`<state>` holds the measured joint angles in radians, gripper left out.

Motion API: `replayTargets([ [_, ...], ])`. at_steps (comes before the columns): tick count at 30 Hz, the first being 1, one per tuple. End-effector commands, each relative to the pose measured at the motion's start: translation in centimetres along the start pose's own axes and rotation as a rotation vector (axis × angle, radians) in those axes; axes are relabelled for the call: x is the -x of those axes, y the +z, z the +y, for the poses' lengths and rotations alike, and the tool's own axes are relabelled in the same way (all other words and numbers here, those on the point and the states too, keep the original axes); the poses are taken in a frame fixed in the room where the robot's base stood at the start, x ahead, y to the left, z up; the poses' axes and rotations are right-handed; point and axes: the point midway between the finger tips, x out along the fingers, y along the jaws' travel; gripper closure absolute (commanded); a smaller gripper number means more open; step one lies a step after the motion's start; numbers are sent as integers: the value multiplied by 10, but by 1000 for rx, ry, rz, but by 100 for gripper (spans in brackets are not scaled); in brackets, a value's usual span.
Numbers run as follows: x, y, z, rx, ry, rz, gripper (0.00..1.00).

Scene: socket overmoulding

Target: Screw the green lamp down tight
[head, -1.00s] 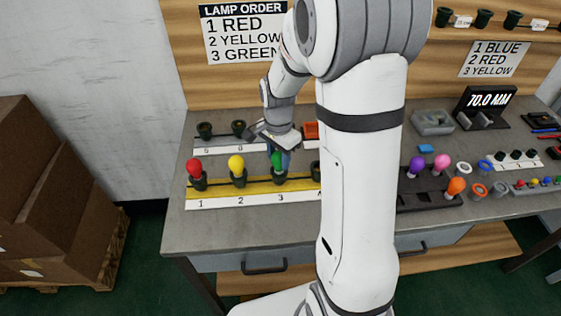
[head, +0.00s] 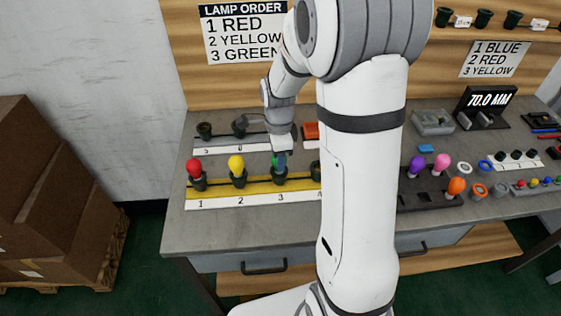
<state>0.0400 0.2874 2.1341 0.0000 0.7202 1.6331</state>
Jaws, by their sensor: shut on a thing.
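The green lamp (head: 274,160) stands upright at the socket (head: 280,179) marked 3 on the yellow strip (head: 258,187). My gripper (head: 281,161) comes down from above and is shut on the green lamp, hiding most of it. Only a sliver of green shows beside the fingers. I cannot tell how deep its thread sits in the socket. A red lamp (head: 194,166) stands in the socket marked 1 and a yellow lamp (head: 236,164) in the socket marked 2.
My arm hides much of the bench's middle, including most of socket 4. Behind the strip is a second row with dark sockets (head: 205,130). A dark holder with purple (head: 417,166) and other lamps stands to the right.

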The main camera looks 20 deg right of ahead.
Motion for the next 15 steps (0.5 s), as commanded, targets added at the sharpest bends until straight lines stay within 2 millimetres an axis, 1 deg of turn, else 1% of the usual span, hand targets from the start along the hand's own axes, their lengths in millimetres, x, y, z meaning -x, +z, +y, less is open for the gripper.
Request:
replayTargets([
  [5, 0, 0, 0, -3, 0, 0, 79],
  [6, 0, 0, 0, -2, 0, 0, 61],
  [15, 0, 0, 0, 0, 0, 0, 36],
])
